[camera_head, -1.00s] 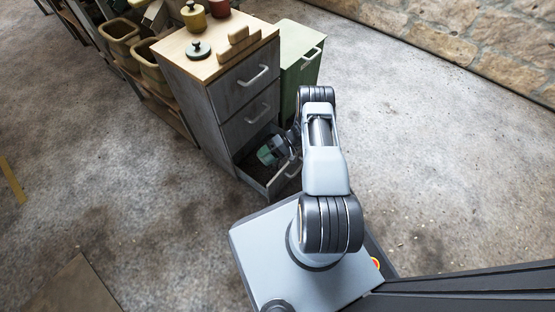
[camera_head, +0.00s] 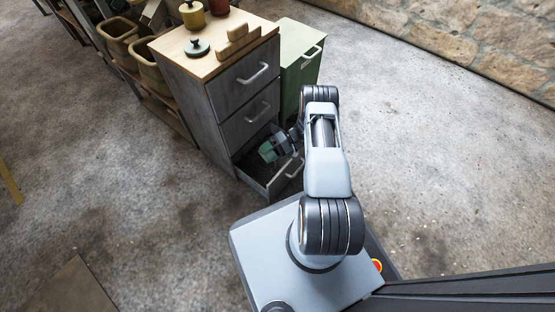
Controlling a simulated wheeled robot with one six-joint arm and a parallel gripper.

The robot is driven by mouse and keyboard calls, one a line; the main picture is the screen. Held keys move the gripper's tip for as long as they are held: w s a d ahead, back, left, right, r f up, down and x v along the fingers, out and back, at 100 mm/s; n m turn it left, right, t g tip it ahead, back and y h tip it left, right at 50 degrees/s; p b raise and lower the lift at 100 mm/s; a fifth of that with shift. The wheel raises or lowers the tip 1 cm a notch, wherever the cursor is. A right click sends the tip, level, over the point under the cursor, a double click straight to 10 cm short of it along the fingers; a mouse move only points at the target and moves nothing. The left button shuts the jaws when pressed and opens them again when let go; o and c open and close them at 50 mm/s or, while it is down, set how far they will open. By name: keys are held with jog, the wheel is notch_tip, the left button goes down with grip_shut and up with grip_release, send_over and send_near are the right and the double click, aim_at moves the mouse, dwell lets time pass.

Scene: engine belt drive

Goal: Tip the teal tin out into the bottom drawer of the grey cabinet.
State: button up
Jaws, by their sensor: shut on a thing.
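The grey cabinet (camera_head: 219,119) stands upper middle with a wooden top. Its bottom drawer (camera_head: 252,184) is pulled out; the two drawers above it are shut. The teal tin (camera_head: 267,152) is small in view, tilted, over the open bottom drawer. My gripper (camera_head: 276,147) is shut on the teal tin; my arm partly hides it. I cannot see the tin's mouth clearly or tell what is in it. The inside of the drawer is dark and its contents cannot be made out.
On the cabinet top are a dark green lidded item (camera_head: 197,47), a wooden block piece (camera_head: 238,41) and red and yellow pots. A shelf with tan tubs (camera_head: 147,65) is on the left.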

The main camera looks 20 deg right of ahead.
jog(key=shift+w+d+r+y+b, duration=0.1)
jog(key=shift+d+r+y+b, duration=0.35)
jog(key=shift+r+y+b, duration=0.2)
jog(key=shift+r, duration=0.3)
jog(key=shift+d+r+y, duration=0.15)
jog(key=shift+r+y, duration=0.25)
jog(key=shift+r, duration=0.3)
jog(key=shift+d+r+y, duration=0.1)
jog(key=shift+r+y, duration=0.25)
jog(key=shift+r, duration=0.3)
jog(key=shift+d+r+y, duration=0.15)
jog(key=shift+r+y, duration=0.45)
